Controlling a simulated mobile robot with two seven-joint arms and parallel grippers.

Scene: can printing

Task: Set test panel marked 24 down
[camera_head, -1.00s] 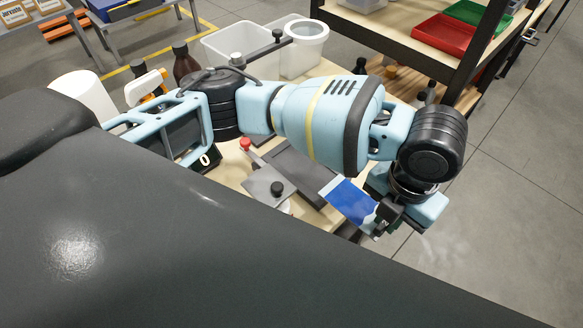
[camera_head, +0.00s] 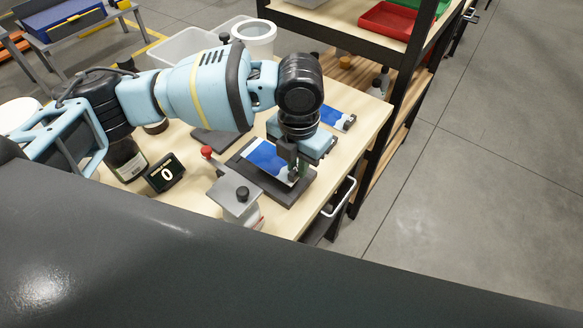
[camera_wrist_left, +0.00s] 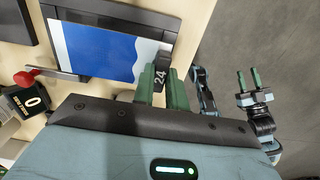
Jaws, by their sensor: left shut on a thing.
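The test panel is a flat blue and white sheet (camera_head: 262,157) with a black tab marked 24 (camera_wrist_left: 161,76), read in the left wrist view. My left gripper (camera_head: 294,172) is shut on the tab end of this panel, its green fingers (camera_wrist_left: 154,88) on either side of the tab. The panel lies over a dark flat plate (camera_head: 294,194) on the table; I cannot tell whether it touches the plate. My right gripper (camera_wrist_left: 248,80) shows at the right of the left wrist view, its two green fingers apart and empty, away from the table.
A second blue panel (camera_head: 331,115) lies behind my left gripper. A small display reading 0 (camera_head: 165,174), a red knob (camera_head: 206,152) and a grey plate with a black knob (camera_head: 236,197) are to the left. A white bucket (camera_head: 254,37) and a shelf (camera_head: 382,55) stand behind.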

